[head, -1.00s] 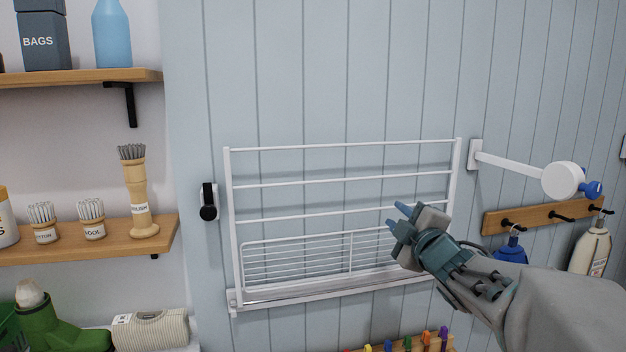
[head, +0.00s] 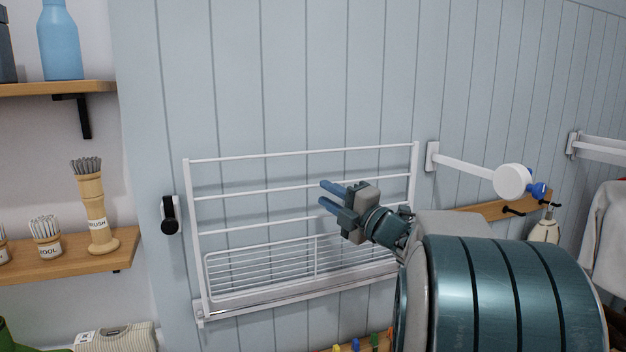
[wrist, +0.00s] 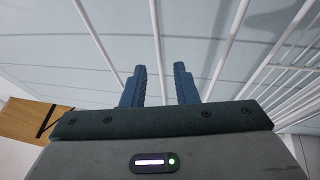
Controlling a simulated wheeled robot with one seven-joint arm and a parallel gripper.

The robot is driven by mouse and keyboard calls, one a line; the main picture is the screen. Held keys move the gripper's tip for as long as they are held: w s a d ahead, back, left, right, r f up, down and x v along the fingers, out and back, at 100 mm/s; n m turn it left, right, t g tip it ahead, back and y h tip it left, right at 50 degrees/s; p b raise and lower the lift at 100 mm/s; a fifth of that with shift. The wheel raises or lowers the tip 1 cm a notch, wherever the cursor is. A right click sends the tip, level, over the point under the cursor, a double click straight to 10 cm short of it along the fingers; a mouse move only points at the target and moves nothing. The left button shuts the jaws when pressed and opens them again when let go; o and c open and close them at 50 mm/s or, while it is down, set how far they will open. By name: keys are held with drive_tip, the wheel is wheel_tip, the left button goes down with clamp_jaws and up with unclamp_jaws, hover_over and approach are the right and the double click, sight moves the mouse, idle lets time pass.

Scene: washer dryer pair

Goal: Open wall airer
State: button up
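The wall airer (head: 318,151) is a white frame of horizontal bars against the blue panelled wall, with a smaller inner rack in its lower half. Its frame stands near upright above a white bottom rail (head: 300,296). My gripper (head: 325,194) is in front of the airer's right half, pointing left, its blue fingers parted and empty. In the wrist view, my gripper (wrist: 160,78) shows its two fingers apart with white airer bars (wrist: 229,45) beyond them. Whether a finger touches a bar I cannot tell. My arm hides the airer's lower right corner.
A black hook-like fitting (head: 169,214) is on the wall left of the airer. A white wall arm (head: 465,168) with a round end sticks out at right, above a wooden peg rail (head: 490,210). Wooden shelves (head: 75,262) with brushes stand at left.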

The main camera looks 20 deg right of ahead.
sight(313, 186)
drive_tip(key=p+x, duration=0.1)
drive_tip(key=x, duration=0.4)
drive_tip(key=shift+w+a, duration=0.1)
drive_tip(key=shift+w, duration=0.15)
clamp_jaws()
